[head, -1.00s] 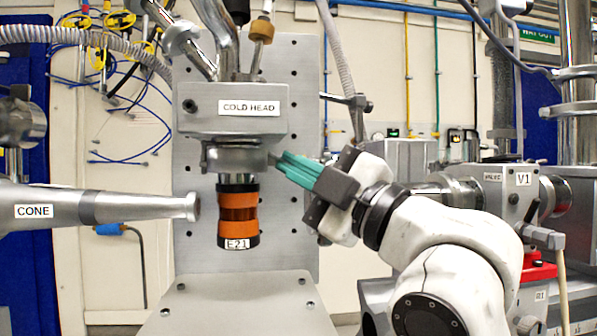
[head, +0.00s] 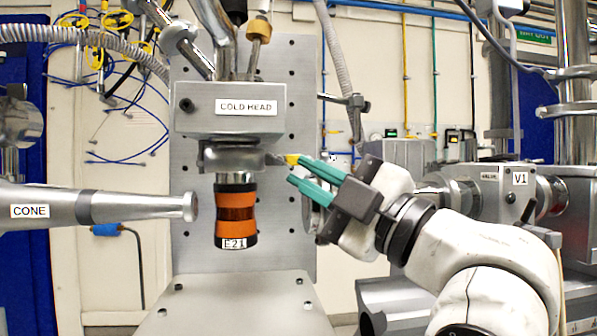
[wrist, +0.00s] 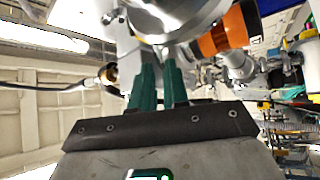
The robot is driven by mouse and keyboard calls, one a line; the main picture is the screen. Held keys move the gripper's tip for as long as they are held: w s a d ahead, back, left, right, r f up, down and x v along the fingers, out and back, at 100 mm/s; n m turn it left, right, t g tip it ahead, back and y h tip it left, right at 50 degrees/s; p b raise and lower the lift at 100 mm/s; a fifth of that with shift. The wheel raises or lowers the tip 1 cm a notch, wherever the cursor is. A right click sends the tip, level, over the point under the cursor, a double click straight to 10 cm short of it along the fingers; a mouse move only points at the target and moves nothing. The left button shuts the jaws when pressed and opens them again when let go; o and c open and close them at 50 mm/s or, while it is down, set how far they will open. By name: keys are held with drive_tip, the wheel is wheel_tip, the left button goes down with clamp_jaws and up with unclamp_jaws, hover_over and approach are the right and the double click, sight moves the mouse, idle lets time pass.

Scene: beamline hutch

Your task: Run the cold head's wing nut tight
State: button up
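The cold head (head: 230,104) is a grey block with a clamp (head: 235,157) below it. A small yellow piece, likely the wing nut (head: 291,159), sits on a thin rod at the clamp's right side. My gripper (head: 296,171) comes from the right with its two teal fingers apart. The upper fingertip is right by the yellow piece; I cannot tell whether they touch. The gripper also shows in the wrist view (wrist: 160,75), fingers parted below the round metal clamp (wrist: 180,15). The wing nut cannot be made out there.
An orange-banded cylinder marked E21 (head: 236,212) hangs under the clamp. A metal cone (head: 120,207) points in from the left. The valve body V1 (head: 500,190) stands at the right behind my arm. A perforated plate (head: 290,230) backs the cold head.

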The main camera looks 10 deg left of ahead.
drive_tip(key=v, duration=0.8)
drive_tip(key=shift+f, duration=0.1)
